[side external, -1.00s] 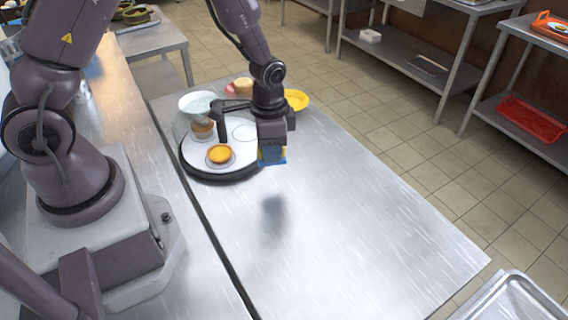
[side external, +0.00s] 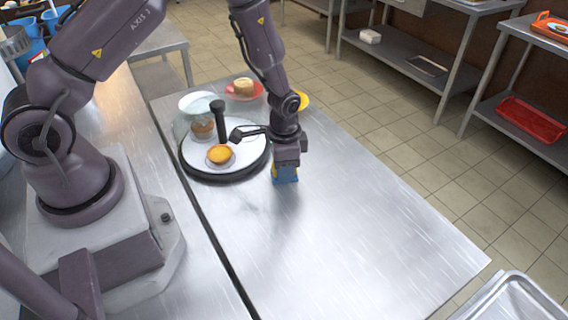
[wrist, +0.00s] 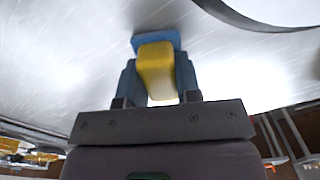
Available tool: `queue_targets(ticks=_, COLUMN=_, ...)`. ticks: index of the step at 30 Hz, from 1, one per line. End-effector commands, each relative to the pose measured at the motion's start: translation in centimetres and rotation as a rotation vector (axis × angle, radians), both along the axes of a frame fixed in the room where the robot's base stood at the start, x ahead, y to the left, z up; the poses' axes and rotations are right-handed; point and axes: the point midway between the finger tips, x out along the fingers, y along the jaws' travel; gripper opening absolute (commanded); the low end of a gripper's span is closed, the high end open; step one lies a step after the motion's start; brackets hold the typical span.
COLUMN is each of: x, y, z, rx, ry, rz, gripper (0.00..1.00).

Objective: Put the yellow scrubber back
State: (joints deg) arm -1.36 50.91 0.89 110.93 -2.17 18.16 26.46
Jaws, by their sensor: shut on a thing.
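The scrubber has a yellow body and a blue base. In the wrist view the yellow scrubber (wrist: 156,70) sits between the two blue-grey fingers of my gripper (wrist: 158,88), with its blue face towards the metal surface. In the side view my gripper (side external: 287,164) points down just right of the round turntable, and the scrubber (side external: 285,174) shows below it, at or close above the steel table (side external: 350,225). My gripper is shut on the scrubber. I cannot tell if the scrubber touches the table.
A black-rimmed white turntable (side external: 230,174) stands to the left, bearing a tart (side external: 219,154), a cupcake (side external: 202,128) and a dark post (side external: 218,120). A red plate with a cake (side external: 243,87), a pale bowl (side external: 197,102) and a yellow plate (side external: 303,99) lie behind. The front table is clear.

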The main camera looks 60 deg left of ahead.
Motion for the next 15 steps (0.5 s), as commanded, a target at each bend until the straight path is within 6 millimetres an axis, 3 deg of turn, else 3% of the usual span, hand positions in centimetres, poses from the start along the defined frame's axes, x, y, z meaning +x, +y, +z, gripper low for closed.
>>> queue_targets(ticks=1, x=0.02, y=0.00, z=-0.08, rx=0.000, ry=-0.001, rz=0.000, gripper=0.36)
queue_targets(ticks=4, x=0.01, y=0.00, z=-0.06, rx=0.000, ry=0.000, rz=0.000, gripper=0.57)
queue_targets(ticks=15, x=0.02, y=0.00, z=0.56, rx=0.000, ry=-0.001, rz=0.000, gripper=0.57)
